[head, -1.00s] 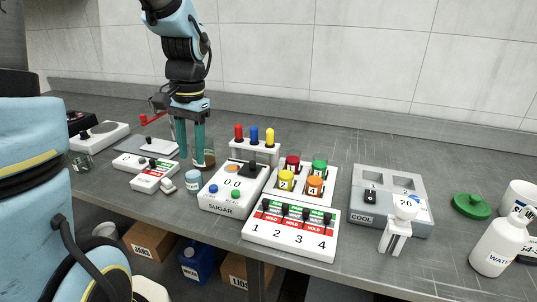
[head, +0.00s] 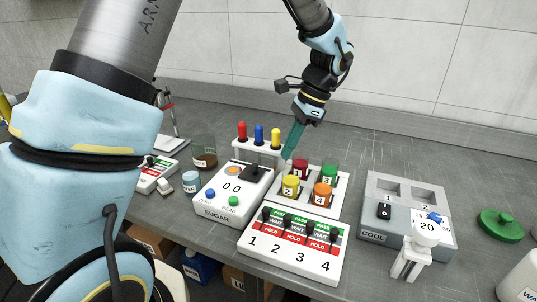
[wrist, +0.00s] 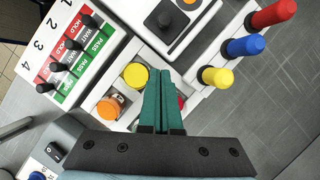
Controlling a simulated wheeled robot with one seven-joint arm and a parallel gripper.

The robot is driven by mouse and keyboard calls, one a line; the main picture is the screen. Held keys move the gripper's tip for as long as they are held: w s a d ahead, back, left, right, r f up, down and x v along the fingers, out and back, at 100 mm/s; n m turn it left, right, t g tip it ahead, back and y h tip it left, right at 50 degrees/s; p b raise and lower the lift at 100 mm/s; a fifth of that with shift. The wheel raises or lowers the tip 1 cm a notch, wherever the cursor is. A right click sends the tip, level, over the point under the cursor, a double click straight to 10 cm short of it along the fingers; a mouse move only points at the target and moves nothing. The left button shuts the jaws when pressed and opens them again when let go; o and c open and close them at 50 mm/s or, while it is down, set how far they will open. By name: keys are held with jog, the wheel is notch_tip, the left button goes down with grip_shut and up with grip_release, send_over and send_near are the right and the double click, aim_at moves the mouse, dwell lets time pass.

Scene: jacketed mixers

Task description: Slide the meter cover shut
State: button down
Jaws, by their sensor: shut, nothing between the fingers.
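The white SUGAR meter (head: 224,205) stands at the middle of the bench, its display reading 0.0. A black slab with a raised knob (head: 255,173) lies on its upper right part; I cannot tell for sure whether this is the meter cover. The knob also shows at the top of the wrist view (wrist: 165,20). My gripper (head: 287,156) is shut and empty, pointing down behind and right of the meter, near the capped jars. In the wrist view my closed green fingers (wrist: 161,72) partly hide a red cap (wrist: 181,102) and are apart from the knob.
A rack with red, blue and yellow handles (head: 259,145) stands behind the meter. Yellow (head: 291,187), orange (head: 323,194), red and green jars sit to its right. A four-lever panel (head: 290,250) is in front, a grey COOL box (head: 410,205) to the right.

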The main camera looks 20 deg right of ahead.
aim_at(261, 172)
jog(key=shift+x, duration=1)
jog(key=shift+w+a+f+p, duration=0.1)
jog(key=shift+a+p, duration=0.4)
jog(key=shift+a, duration=0.55)
jog(key=shift+w+a+f+p, duration=0.15)
jog(key=shift+a+p, duration=0.3)
jog(key=shift+a, duration=0.65)
jog(key=w+a+p, duration=0.1)
jog(key=w+a, duration=0.3)
jog(key=shift+w+a, duration=0.15)
jog(key=shift+a, duration=0.1)
jog(key=shift+r, duration=0.1)
